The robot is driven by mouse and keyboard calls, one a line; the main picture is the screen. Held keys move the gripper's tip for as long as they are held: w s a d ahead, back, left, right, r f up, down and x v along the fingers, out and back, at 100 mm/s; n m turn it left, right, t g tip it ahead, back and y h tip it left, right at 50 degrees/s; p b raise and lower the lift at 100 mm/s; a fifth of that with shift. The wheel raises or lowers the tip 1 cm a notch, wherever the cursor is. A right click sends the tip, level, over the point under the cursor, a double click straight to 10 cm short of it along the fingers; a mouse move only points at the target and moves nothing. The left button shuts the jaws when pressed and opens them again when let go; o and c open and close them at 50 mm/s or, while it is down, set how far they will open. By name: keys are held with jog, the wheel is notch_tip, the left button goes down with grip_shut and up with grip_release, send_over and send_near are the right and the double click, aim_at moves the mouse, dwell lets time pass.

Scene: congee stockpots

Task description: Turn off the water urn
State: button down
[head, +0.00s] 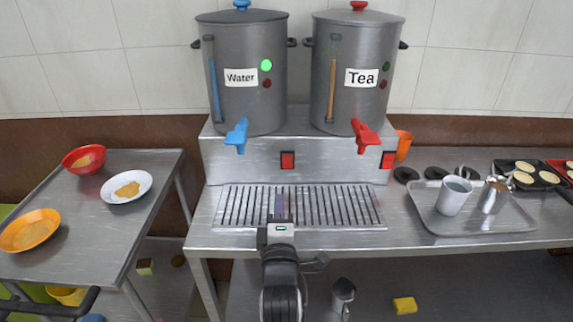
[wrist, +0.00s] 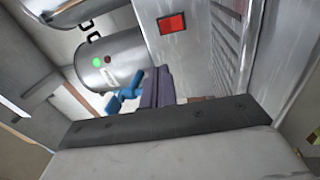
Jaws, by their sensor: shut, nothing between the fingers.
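The water urn (head: 240,100) is a grey pot labelled "Water" with a blue lid knob and a blue tap (head: 236,135). Its upper lamp (head: 266,65) glows bright green and its lower red lamp (head: 267,84) is dark. A red switch (head: 287,160) sits on the steel base below it, to the right of the tap; it also shows in the wrist view (wrist: 172,22). My gripper (head: 279,207) is shut and empty, in front of the base over the slatted drip tray and below the red switch. Its purple fingers (wrist: 158,88) are together in the wrist view, apart from the switch.
The tea urn (head: 350,105) stands to the right, with a red tap (head: 365,137) and its own red switch (head: 388,159). An orange cup (head: 403,145) stands beside the base. A tray (head: 470,224) with metal cups is at right. A side table with bowls (head: 84,158) is at left.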

jog(key=shift+s+d+f+h, duration=0.1)
jog(key=shift+d+f+h, duration=0.2)
jog(key=shift+d+f, duration=0.4)
jog(key=shift+r, duration=0.1)
jog(key=p, duration=0.5)
send_near(286, 159)
jog(key=w, duration=0.2)
jog(key=w+r, duration=0.1)
jog(key=w, duration=0.2)
jog(key=shift+w+r, duration=0.15)
jog(key=shift+w, duration=0.75)
